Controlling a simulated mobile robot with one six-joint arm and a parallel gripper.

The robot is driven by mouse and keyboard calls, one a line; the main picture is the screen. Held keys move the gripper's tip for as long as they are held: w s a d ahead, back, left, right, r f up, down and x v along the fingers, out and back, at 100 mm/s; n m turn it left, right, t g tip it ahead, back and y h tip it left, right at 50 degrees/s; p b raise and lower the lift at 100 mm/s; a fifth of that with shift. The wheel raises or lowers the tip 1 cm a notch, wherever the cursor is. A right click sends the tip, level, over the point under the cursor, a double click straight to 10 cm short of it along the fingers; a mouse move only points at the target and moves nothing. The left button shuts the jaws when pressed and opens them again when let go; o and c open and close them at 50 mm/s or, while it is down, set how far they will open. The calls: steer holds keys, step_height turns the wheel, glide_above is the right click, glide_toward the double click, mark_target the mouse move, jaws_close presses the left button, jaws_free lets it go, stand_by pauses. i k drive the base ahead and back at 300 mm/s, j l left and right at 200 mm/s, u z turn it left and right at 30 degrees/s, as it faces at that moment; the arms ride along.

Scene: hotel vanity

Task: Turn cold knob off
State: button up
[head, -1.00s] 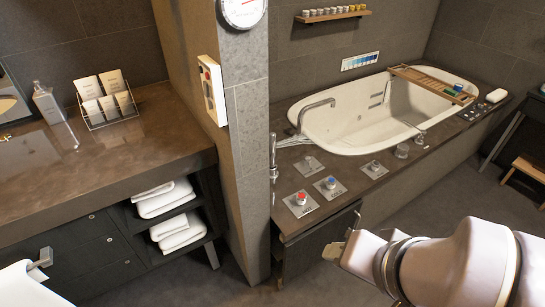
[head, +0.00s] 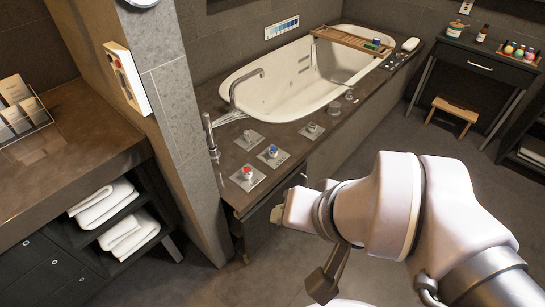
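The cold knob (head: 273,152) has a blue top and sits on a square metal plate on the dark tub deck (head: 318,160). The hot knob (head: 247,173), with a red top, is on its own plate to the left and nearer the deck's front corner. My gripper (head: 288,202) is just off the front edge of the deck, to the right of and below both knobs in the picture. It is apart from the cold knob. Its fingers are small and mostly hidden by the wrist, so their opening does not show.
A third plated knob (head: 312,128) and a tap (head: 240,92) are by the white bathtub (head: 297,75). A wall corner (head: 165,120) with a button panel (head: 127,78) rises left of the knobs. Open floor lies right; a stool (head: 454,112) stands farther back.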

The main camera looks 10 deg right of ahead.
mark_target(272, 152)
steer(key=i+l+u, duration=0.15)
steer(key=i+u, duration=0.2)
steer(key=i+l+u, duration=0.2)
steer(key=i+u, duration=0.15)
steer(key=i+l+u, duration=0.4)
steer(key=k+j, duration=0.05)
